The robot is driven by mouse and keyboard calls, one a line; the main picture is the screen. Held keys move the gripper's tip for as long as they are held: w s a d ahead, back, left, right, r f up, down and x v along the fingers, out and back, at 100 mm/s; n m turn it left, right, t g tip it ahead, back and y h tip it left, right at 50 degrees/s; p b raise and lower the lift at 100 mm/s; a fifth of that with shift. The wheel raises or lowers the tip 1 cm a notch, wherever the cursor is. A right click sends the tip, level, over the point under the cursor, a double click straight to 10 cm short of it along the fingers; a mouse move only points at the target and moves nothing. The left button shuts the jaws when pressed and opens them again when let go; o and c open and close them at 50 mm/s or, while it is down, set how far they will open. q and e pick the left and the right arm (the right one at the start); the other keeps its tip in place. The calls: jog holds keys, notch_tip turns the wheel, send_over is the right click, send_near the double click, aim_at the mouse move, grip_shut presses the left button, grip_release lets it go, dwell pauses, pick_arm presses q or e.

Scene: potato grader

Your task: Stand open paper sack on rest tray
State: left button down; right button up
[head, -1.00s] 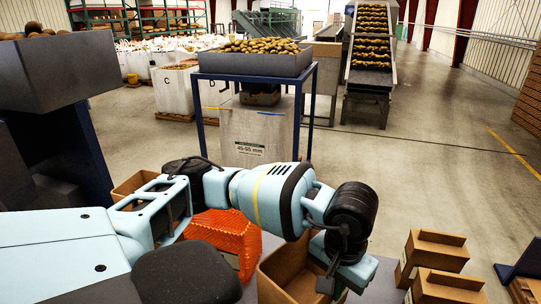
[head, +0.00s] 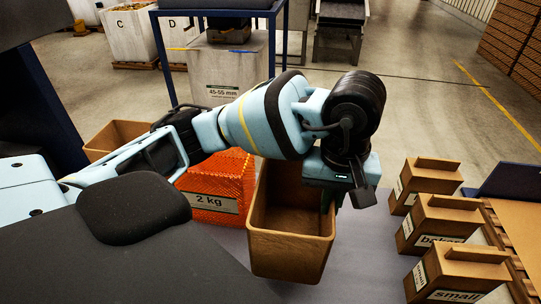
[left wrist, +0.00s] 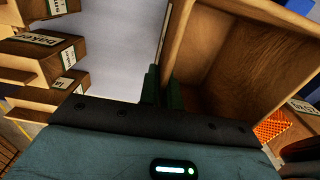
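The open brown paper sack (head: 288,248) stands mouth-up in the middle of the head view, in front of the table's grey top. Its inside is empty and it fills the right of the left wrist view (left wrist: 245,50). My left gripper (head: 335,192) is at the sack's right rim. In the left wrist view its two fingers (left wrist: 164,90) lie close together on either side of the sack's wall, one inside and one outside. Whether the sack's bottom touches the surface is hard to tell. I cannot clearly identify the rest tray. My right gripper is out of view.
An orange net bag labelled 2 kg (head: 215,188) is just left of the sack. Another open brown box (head: 112,136) is behind it. Several labelled brown boxes (head: 437,222) stand at the right, beside a dark blue panel (head: 512,182). Grey surface shows between.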

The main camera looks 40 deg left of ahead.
aim_at(322, 234)
pick_arm(q)
jog(key=shift+f, duration=5)
jog(key=shift+f, duration=0.15)
jog(key=c, duration=2)
grip_release()
jog(key=shift+f, duration=0.1)
jog(key=o, duration=0.4)
